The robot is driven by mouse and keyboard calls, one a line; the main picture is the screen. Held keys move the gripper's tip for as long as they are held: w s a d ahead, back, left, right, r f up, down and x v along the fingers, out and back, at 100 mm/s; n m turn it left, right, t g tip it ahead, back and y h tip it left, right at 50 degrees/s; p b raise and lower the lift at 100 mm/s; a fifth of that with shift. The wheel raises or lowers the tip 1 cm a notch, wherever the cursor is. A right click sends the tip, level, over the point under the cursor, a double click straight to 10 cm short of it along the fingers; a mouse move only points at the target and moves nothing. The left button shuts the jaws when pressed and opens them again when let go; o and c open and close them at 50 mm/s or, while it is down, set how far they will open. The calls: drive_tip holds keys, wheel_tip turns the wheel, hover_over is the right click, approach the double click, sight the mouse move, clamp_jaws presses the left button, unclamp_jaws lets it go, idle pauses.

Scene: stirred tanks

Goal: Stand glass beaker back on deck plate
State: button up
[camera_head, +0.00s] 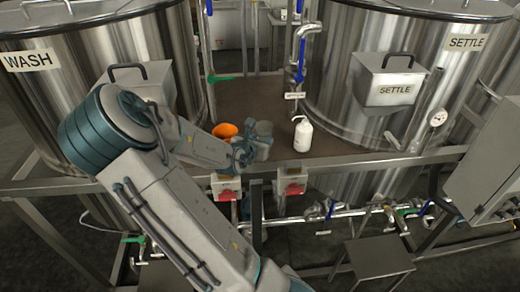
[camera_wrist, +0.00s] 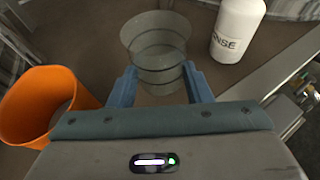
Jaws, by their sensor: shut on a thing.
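The glass beaker (camera_wrist: 155,45) is clear with dark ring lines and sits between the two blue fingers of my gripper (camera_wrist: 158,88) in the wrist view. The fingers are shut on its sides near its lower part in the picture. In the head view the beaker (camera_head: 264,140) shows at the end of my arm, beside my gripper (camera_head: 246,150). It looks about upright over the brown deck plate (camera_head: 330,148). I cannot tell whether its base touches the plate.
An orange container (camera_head: 225,131) stands close on the left of the beaker. A white bottle (camera_head: 303,134) stands to the right. Steel tanks marked WASH (camera_head: 80,85) and SETTLE (camera_head: 345,50) flank the deck. A metal rail (camera_head: 340,163) runs along its front edge.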

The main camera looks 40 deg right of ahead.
drive_tip(key=shift+f, duration=2)
drive_tip(key=shift+f, duration=0.15)
drive_tip(key=o, duration=1)
drive_tip(key=shift+o, duration=0.2)
drive_tip(key=shift+s+a+r, duration=0.2)
drive_tip(key=shift+a+r, duration=0.15)
drive_tip(key=shift+a, duration=0.1)
drive_tip(key=p+v, duration=0.1)
drive_tip(key=v, duration=1)
